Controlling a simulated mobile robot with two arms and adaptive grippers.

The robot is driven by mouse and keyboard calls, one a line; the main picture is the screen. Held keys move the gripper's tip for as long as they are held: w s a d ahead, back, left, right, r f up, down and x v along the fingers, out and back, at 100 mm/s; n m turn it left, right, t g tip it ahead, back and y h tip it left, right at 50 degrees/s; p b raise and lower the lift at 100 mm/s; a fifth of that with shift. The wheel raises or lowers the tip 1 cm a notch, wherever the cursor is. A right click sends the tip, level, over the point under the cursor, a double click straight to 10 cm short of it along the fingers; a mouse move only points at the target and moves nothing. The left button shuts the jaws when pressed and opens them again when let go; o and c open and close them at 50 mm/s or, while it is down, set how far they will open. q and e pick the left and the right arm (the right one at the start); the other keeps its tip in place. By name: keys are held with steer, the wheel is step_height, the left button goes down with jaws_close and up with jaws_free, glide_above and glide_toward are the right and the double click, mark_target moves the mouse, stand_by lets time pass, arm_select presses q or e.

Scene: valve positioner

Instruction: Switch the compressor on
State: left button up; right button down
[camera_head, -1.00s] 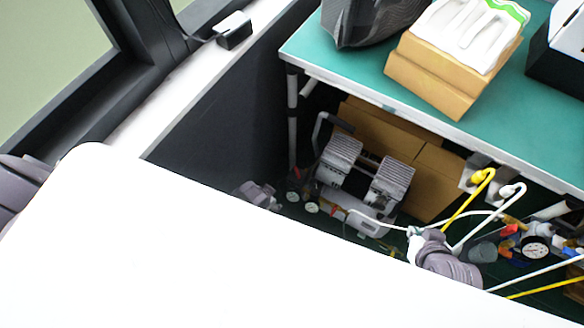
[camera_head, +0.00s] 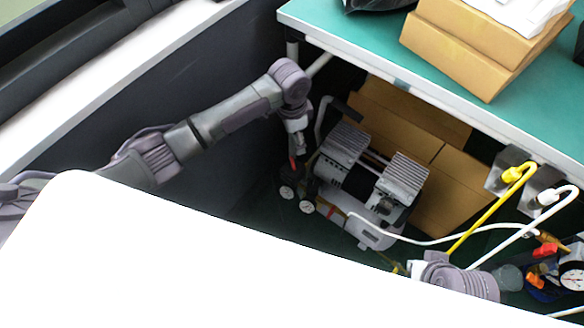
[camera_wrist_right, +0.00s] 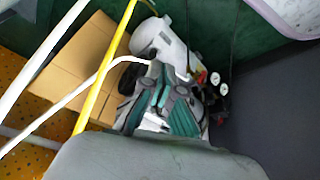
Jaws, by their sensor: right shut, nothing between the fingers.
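The compressor (camera_head: 365,180) stands on the floor under the green bench, with two grey ribbed motor heads and a white tank. Two round gauges (camera_head: 297,198) and a small red part (camera_head: 292,163) are at its left end. It also shows in the right wrist view (camera_wrist_right: 160,38), partly behind my fingers. My left gripper (camera_head: 297,148) points down just above the red part; its fingers are too small to tell whether they touch or are open. My right gripper (camera_wrist_right: 160,95) is shut and empty in front of the compressor; in the head view (camera_head: 412,267) it is partly hidden by a white surface.
The green bench (camera_head: 365,50) overhangs the compressor, with its leg close to my left gripper. Cardboard boxes (camera_head: 440,185) stand behind it. A white hose (camera_head: 425,241) and yellow and white hooked tubes (camera_head: 482,215) run on the right. A dark wall (camera_head: 200,90) is at left.

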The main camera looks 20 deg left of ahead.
arm_select(q)
steer(key=r+m, duration=0.1)
steer(key=r, duration=0.1)
steer(key=b, duration=0.3)
glide_above(293, 163)
steer(key=shift+g+y, duration=0.3)
step_height(293, 163, down, 7)
step_height(293, 163, down, 3)
steer(key=shift+f+b, duration=0.1)
steer(key=shift+b, duration=0.7)
step_height(293, 163, down, 3)
steer(key=shift+r+b, duration=0.1)
steer(key=shift+b, duration=0.5)
steer(key=shift+f, duration=0.35)
arm_select(e)
steer(key=w+a+r+t+y, duration=0.2)
steer(key=w+a+r+t, duration=0.1)
steer(key=w+r+t, duration=0.4)
steer(key=w+a+r+t+y, duration=0.2)
steer(key=w+a+r+t, duration=0.1)
steer(key=w+r+t, duration=0.4)
steer(key=shift+w+a+r+n, duration=0.15)
steer(key=shift+r+n, duration=0.25)
steer(key=shift+r, duration=0.85)
arm_select(q)
steer(key=c, duration=1.1)
